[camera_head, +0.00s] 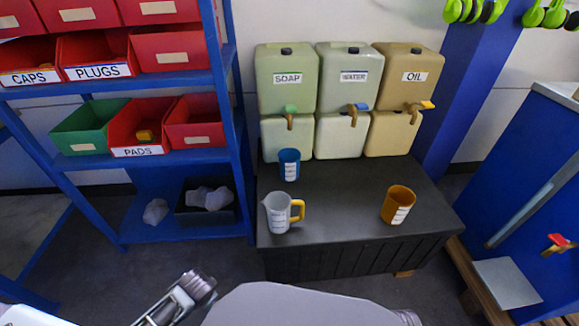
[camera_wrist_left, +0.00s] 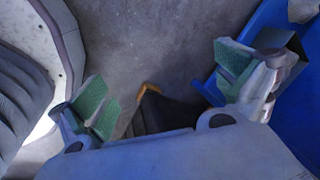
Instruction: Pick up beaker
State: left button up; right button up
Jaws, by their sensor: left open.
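A whitish, see-through beaker (camera_head: 278,212) with a yellow handle and measuring marks stands upright near the front left of the dark bench (camera_head: 335,205). Its handle points right. My left gripper (camera_head: 180,297) is low in the head view, left of the bench and apart from the beaker. In the left wrist view, the left gripper (camera_wrist_left: 166,88) has its green-padded fingers spread wide, with nothing between them. The beaker cannot be made out in that view. My right gripper is not in view.
A blue cup (camera_head: 289,165) stands behind the beaker, and an orange cup (camera_head: 398,204) stands to its right. Soap, water and oil containers (camera_head: 348,80) line the bench's back. A blue shelf (camera_head: 180,232) with bins stands left. The bench middle is clear.

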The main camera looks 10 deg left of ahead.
pick_arm(q)
jog(key=w+d+r+t+h, duration=0.2)
jog(key=w+r+t, duration=0.2)
jog(key=w, duration=0.6)
jog(key=w+d+r+t+h, duration=0.2)
jog(key=w+r+t, duration=0.25)
jog(key=w, duration=0.55)
jog(key=w+d+r+n+t+h, duration=0.1)
jog(key=w+r+t+h, duration=0.1)
jog(key=w+r, duration=0.3)
jog(key=w+d+r+t+h, duration=0.2)
jog(key=w+r+t, duration=0.2)
jog(key=r, duration=0.7)
jog(key=shift+w+d+r+n+t, duration=0.3)
jog(key=shift+w+r+n+t, duration=0.1)
jog(key=shift+w, duration=0.15)
jog(key=shift+d+f, duration=0.1)
